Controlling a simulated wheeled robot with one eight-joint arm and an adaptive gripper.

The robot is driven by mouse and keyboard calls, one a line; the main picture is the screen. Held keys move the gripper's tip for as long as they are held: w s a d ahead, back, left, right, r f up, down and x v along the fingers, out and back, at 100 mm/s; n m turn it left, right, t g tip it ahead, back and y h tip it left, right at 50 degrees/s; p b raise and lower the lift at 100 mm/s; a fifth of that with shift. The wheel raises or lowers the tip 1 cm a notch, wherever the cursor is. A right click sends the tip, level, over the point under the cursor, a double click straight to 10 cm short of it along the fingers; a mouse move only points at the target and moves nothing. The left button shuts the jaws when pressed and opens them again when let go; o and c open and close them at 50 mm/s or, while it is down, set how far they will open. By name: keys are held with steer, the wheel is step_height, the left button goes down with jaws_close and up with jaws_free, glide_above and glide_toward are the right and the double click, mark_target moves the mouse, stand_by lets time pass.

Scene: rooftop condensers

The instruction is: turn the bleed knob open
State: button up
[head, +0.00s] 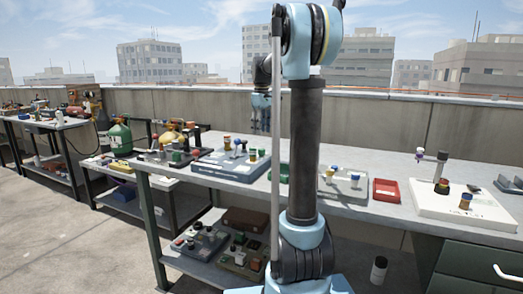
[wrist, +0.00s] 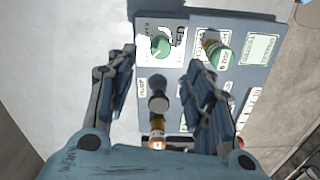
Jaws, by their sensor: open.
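My gripper (wrist: 162,57) is open and empty, pointing down over a blue-grey panel (wrist: 230,85) with white labels. A green knob on a white plate (wrist: 160,46) lies just beyond and between the fingertips in the wrist view. Lettering beside it seems to end in "EED", so it may be the bleed knob; the print is only partly legible. A gap shows between it and both fingers. In the head view my gripper (head: 261,115) hangs above the bench, near a blue-grey panel (head: 215,172) with several knobs. I cannot tell there which knob is the bleed knob.
A second green-topped knob (wrist: 217,50) stands beyond the right finger. A dark knob (wrist: 157,98) and an orange one (wrist: 157,128) stand between the fingers. A red tray (head: 385,190) and a white panel (head: 480,210) lie to the right on the bench.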

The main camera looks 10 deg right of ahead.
mark_target(261, 149)
step_height(261, 149, down, 9)
steer(key=shift+f, duration=0.15)
stand_by(0.4)
steer(key=c, duration=1.1)
